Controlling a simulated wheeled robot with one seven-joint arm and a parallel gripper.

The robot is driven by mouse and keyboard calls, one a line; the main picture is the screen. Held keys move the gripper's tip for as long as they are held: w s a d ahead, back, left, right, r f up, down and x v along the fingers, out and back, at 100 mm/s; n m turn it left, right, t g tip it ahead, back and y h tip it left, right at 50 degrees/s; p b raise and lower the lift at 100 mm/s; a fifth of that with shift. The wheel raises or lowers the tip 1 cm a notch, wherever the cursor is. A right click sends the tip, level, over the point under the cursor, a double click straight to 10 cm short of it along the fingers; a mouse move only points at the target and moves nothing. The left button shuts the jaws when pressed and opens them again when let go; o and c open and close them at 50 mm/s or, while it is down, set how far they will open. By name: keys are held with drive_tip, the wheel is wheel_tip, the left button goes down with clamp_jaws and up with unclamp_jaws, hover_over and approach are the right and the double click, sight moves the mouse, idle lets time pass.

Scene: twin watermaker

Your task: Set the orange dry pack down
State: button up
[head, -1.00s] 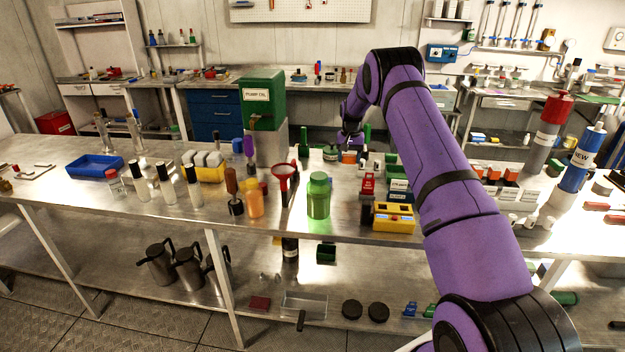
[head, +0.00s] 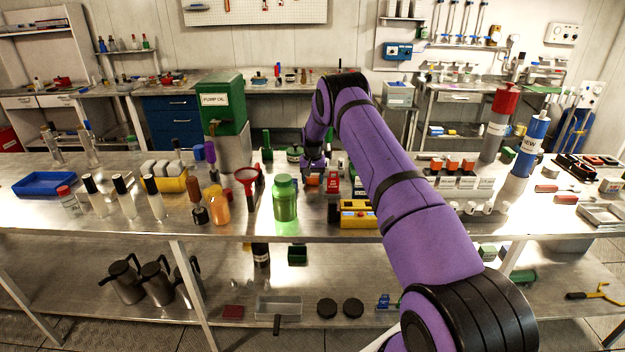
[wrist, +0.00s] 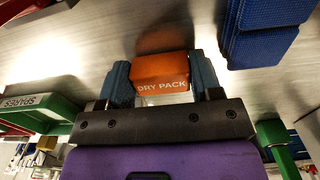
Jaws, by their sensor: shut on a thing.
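The orange dry pack (wrist: 160,72) is between the two fingers of my gripper (wrist: 163,80) in the wrist view, with its "DRY PACK" label showing. My gripper is shut on it, one finger against each side. Orange shows below my gripper (head: 313,172) in the head view, where the dry pack (head: 312,181) is small and partly hidden by the gripper. It is low over the metal bench top (head: 340,222); I cannot tell whether it touches the surface.
A blue block (wrist: 262,35) stands right of the pack in the wrist view, and a green "SPARES" bin (wrist: 35,108) is at left. In the head view, a red funnel (head: 248,178), green bottle (head: 286,200) and yellow box (head: 358,214) stand nearby.

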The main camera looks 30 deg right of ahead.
drive_tip(key=o, duration=0.8)
drive_tip(key=shift+f, duration=0.1)
drive_tip(key=shift+o, duration=0.5)
